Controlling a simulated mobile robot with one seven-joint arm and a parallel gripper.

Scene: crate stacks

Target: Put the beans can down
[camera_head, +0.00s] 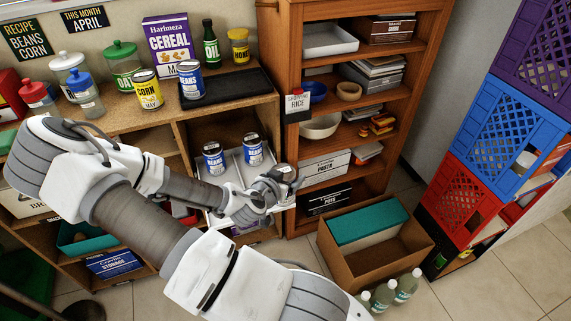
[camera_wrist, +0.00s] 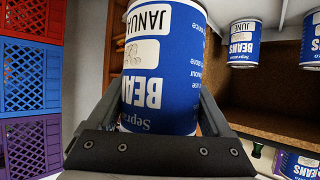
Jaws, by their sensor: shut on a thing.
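A blue beans can (camera_wrist: 163,60) with a white label reading "JANU…" fills the middle of the wrist view, its print upside down. My gripper (camera_wrist: 160,95) is shut on it, one dark finger on each side. In the head view my gripper (camera_head: 283,178) is in front of the shelf, right of the white tray (camera_head: 232,172); the held can is mostly hidden there. Two more beans cans, a left one (camera_head: 213,160) and a right one (camera_head: 253,150), stand on that tray. Another beans can (camera_head: 191,80) stands on the counter above.
A corn can (camera_head: 147,90), a cereal box (camera_head: 167,45) and a black tray (camera_head: 233,86) are on the counter. A wooden shelf unit (camera_head: 287,60) stands close to the right of my gripper. Below it are an open cardboard box (camera_head: 345,270) and bottles (camera_head: 407,285) on the floor.

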